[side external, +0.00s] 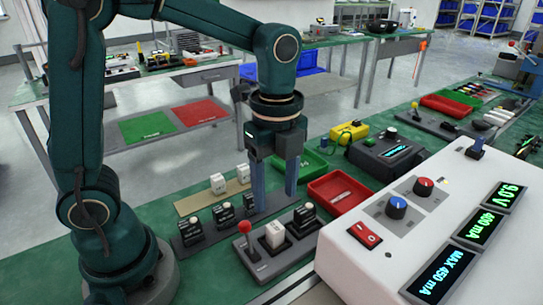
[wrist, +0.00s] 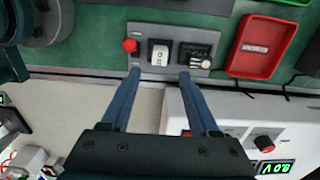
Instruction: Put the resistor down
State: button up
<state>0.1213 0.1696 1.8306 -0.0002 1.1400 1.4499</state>
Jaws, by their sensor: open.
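A white block (side external: 275,235), which looks like the resistor, sits upright in the middle of a grey fixture (side external: 262,268) with a red-knobbed lever (side external: 244,227) and a black socket (side external: 304,215). The block also shows in the wrist view (wrist: 159,53), between the lever and the black socket. My gripper (side external: 275,203) is open and empty, its two fingers pointing down above and apart from the block. In the wrist view, the fingertips (wrist: 159,72) stand to either side of the block's column. Two similar white blocks (side external: 218,183) stand on a tan strip.
A row of black sockets (side external: 222,213) stands left of the fixture. A red tray (side external: 352,207) and a green tray (side external: 312,165) lie behind it. The white power supply (side external: 440,215) is close on the right. Green mat is bare between the fixture and red tray.

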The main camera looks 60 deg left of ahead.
jog(key=s+a+r+n+t, duration=0.1)
jog(key=s+n, duration=0.3)
jog(key=n, duration=0.5)
jog(key=s+a+r+n+t, duration=0.2)
jog(key=s+n+t, duration=0.2)
jog(key=n, duration=0.5)
jog(key=shift+r+t, duration=0.3)
